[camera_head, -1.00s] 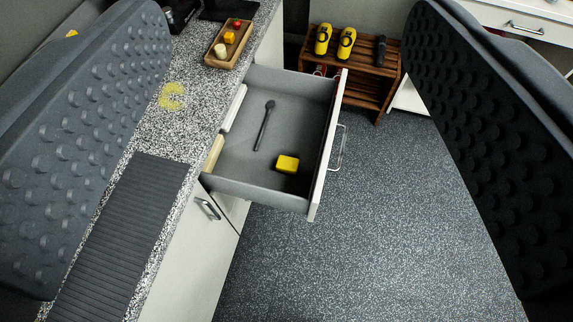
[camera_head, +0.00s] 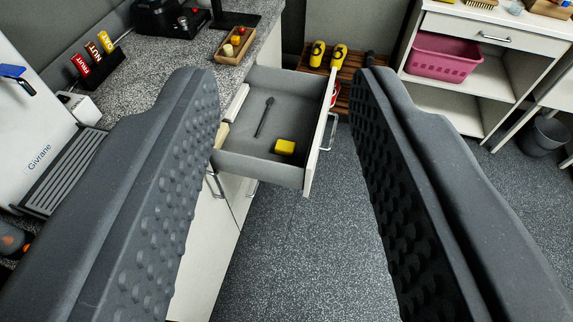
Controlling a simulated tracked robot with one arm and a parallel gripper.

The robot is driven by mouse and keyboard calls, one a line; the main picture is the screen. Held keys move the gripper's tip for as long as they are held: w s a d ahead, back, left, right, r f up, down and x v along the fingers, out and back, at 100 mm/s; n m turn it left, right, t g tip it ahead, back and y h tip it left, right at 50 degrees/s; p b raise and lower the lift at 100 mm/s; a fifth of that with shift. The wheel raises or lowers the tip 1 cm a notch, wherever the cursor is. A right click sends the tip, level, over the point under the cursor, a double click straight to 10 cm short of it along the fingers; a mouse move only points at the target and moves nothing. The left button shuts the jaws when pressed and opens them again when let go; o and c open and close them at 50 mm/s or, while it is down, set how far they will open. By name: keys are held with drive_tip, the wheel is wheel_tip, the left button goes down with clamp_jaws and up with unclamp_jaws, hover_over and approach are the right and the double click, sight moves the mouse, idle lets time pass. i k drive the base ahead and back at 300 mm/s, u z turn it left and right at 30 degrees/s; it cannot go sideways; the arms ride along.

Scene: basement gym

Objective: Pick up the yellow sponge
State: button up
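The yellow sponge (camera_head: 285,147) is a small block lying on the floor of an open grey drawer (camera_head: 240,139), near its front right corner. A dark spoon-like utensil (camera_head: 264,117) lies in the drawer to the left of the sponge. My gripper (camera_head: 285,82) is open and empty. Its two dark, studded fingers stand wide apart at the left and right of the picture, nearer to the camera than the drawer, with the sponge showing in the gap between them.
A speckled counter (camera_head: 160,85) runs along the left, with a wooden tray (camera_head: 236,46) on it. A wooden rack (camera_head: 318,56) with yellow-black items stands behind the drawer. A white shelf unit with a pink basket (camera_head: 444,58) is at right. The floor right of the drawer is clear.

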sight(284, 148)
drive_tip(key=z, duration=0.2)
drive_tip(key=i, duration=1.25)
drive_tip(key=u, duration=0.3)
